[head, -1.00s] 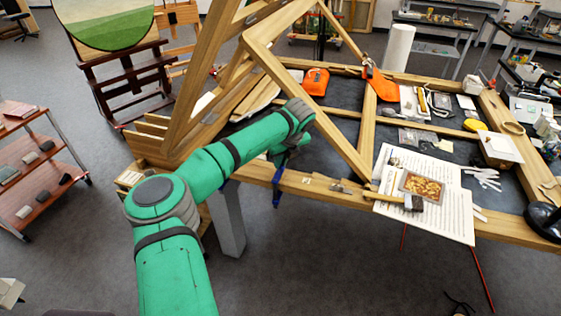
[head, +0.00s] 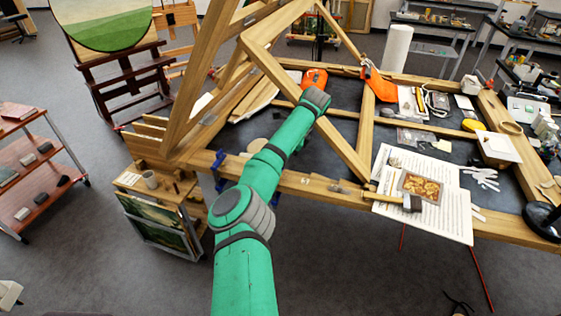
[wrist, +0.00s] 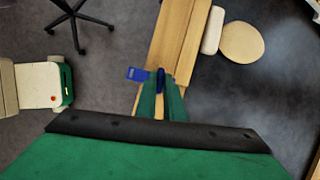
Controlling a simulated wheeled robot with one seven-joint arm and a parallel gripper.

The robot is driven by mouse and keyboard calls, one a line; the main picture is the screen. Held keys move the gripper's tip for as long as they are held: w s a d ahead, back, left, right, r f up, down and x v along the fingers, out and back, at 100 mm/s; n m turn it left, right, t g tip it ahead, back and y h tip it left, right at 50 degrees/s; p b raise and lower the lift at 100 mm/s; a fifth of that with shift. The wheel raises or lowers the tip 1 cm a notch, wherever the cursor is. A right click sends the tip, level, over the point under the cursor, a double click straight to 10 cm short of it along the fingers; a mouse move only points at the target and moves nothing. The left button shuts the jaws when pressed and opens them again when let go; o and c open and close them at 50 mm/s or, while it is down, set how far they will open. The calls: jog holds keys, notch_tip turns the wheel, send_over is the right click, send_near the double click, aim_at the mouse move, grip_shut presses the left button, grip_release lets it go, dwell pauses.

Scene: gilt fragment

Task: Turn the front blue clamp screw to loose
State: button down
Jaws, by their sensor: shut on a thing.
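In the wrist view, the green fingers of my gripper (wrist: 166,98) are close together over a wooden beam (wrist: 180,40). They are shut on a small dark blue part, seen at their tips, which I take to be the clamp screw (wrist: 160,77). A flat blue clamp piece (wrist: 138,74) sticks out left of the beam's edge. In the head view, a blue clamp (head: 218,166) shows on the front wooden beam (head: 310,186), left of my green arm. My gripper is hidden behind the arm there. The screw's turn position cannot be read.
A slanted wooden frame (head: 215,80) rises above the bench. Sheets with a gilt fragment (head: 420,186) lie on the right. A round cream object (wrist: 242,42) lies beside the beam.

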jog(key=shift+w+r+n+g, duration=0.15)
jog(key=shift+n+g, duration=0.35)
jog(key=shift+n, duration=0.8)
jog(key=c, duration=1.9)
grip_release()
jog(key=shift+o, duration=0.2)
